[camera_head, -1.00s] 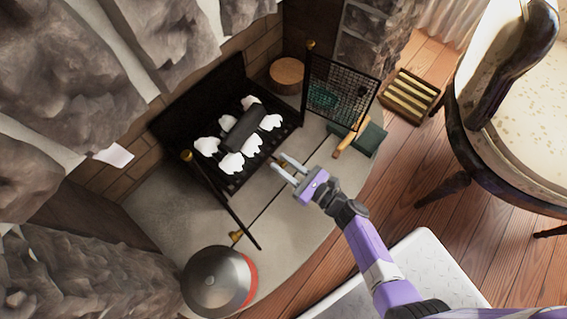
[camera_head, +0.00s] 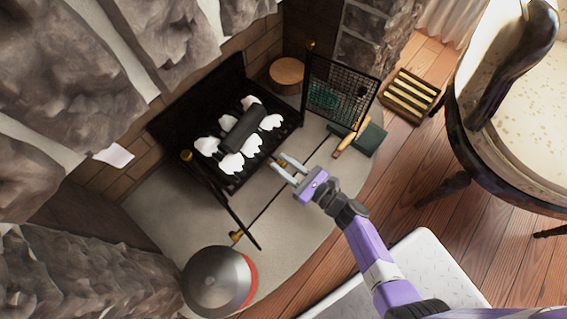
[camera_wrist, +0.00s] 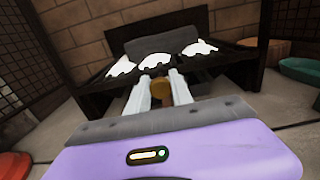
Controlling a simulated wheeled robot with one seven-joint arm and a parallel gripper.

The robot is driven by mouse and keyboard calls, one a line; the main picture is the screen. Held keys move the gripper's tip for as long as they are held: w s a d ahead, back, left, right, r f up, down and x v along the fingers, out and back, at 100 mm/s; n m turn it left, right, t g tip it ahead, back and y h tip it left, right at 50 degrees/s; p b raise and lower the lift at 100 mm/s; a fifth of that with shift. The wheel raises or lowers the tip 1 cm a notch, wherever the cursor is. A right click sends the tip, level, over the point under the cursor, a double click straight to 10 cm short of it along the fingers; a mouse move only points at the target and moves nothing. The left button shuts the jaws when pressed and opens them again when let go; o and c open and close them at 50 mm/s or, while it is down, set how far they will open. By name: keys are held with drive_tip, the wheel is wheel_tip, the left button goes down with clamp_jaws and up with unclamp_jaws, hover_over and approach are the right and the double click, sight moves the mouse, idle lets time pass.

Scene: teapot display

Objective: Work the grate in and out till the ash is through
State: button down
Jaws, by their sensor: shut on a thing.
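The black grate (camera_head: 222,181) stands in the fireplace, with several white ash lumps (camera_head: 232,163) and a dark log (camera_head: 243,128) on its bars. In the wrist view the white lumps (camera_wrist: 154,62) and the log (camera_wrist: 150,45) show behind the grate's front. My gripper (camera_head: 281,163) reaches the grate's front side from the lower right. The space under the bars is dark, and I cannot tell whether ash lies there.
Mesh screen panels (camera_head: 340,90) stand open at both sides of the grate. A brush with a wooden handle (camera_head: 344,146) lies by a green dustpan (camera_head: 367,140) at right. A metal dome with a red rim (camera_head: 216,283) stands at front left. The hearth before the grate is mostly bare.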

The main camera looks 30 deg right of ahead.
sight(277, 160)
drive_tip(key=shift+x, duration=2.25)
drive_tip(key=c, duration=1.2)
unclamp_jaws()
drive_tip(key=shift+o, duration=0.2)
drive_tip(key=shift+s, duration=0.1)
drive_tip(key=shift+p+v, duration=1.1)
drive_tip(key=shift+v, duration=2.7)
